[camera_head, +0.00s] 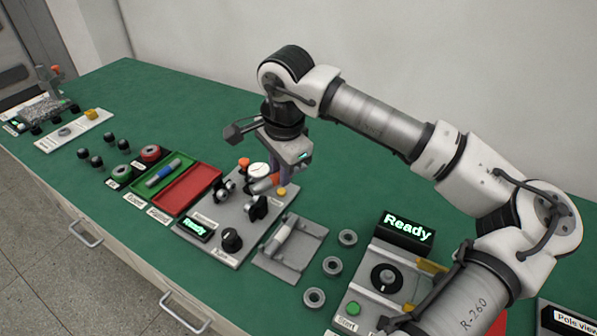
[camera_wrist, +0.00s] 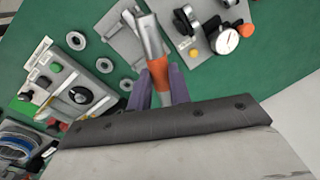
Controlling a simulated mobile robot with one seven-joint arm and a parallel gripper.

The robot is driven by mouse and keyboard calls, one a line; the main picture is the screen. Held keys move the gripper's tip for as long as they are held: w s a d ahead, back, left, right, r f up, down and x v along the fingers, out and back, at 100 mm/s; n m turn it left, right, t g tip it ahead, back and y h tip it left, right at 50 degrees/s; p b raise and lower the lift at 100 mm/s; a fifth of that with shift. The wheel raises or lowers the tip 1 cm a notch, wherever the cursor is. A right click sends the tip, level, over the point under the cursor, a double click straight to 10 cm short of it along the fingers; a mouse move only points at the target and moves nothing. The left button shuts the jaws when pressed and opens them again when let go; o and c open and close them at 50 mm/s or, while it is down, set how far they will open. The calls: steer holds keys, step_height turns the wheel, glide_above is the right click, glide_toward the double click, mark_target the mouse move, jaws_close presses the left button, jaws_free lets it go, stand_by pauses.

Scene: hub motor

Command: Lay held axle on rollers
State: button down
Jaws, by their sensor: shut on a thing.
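My gripper (camera_wrist: 160,82) is shut on the axle (camera_wrist: 151,38), a grey metal shaft with an orange band between the purple-grey fingers. In the head view my gripper (camera_head: 279,175) hangs over the back of the grey roller stand (camera_head: 212,242). In the wrist view the rollers (camera_wrist: 186,20) lie right of the axle. The axle appears above them, apart; exact clearance is unclear.
A dial gauge (camera_head: 258,170) and orange knob (camera_head: 244,163) stand close to my gripper. Green (camera_head: 148,172) and red (camera_head: 188,189) bins are left. Several rings (camera_head: 332,265) lie nearby.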

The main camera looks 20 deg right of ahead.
steer(key=shift+w+a+f+m+g+h+b, duration=0.1)
steer(key=shift+w+a+f+m+g+b, duration=0.3)
steer(key=shift+w+a+f+m, duration=1.4)
steer(key=shift+w+a+f+m+g+h+b, duration=0.1)
steer(key=shift+w+a+f+m+b, duration=0.8)
steer(key=shift+w+f+m, duration=1.45)
steer(key=shift+w+a+f+m+g+h+b, duration=0.1)
steer(key=shift+w+a+f+m+g+b, duration=0.15)
steer(key=shift+w+a+f+m, duration=1.85)
steer(key=shift+s+d+f+m+b, duration=0.1)
steer(key=shift+s+d+m+b, duration=0.25)
steer(key=shift+m+b, duration=0.1)
steer(key=shift+f+b, duration=0.4)
steer(key=shift+f, duration=0.2)
steer(key=c, duration=1.2)
jaws_free()
steer(key=shift+o, duration=0.4)
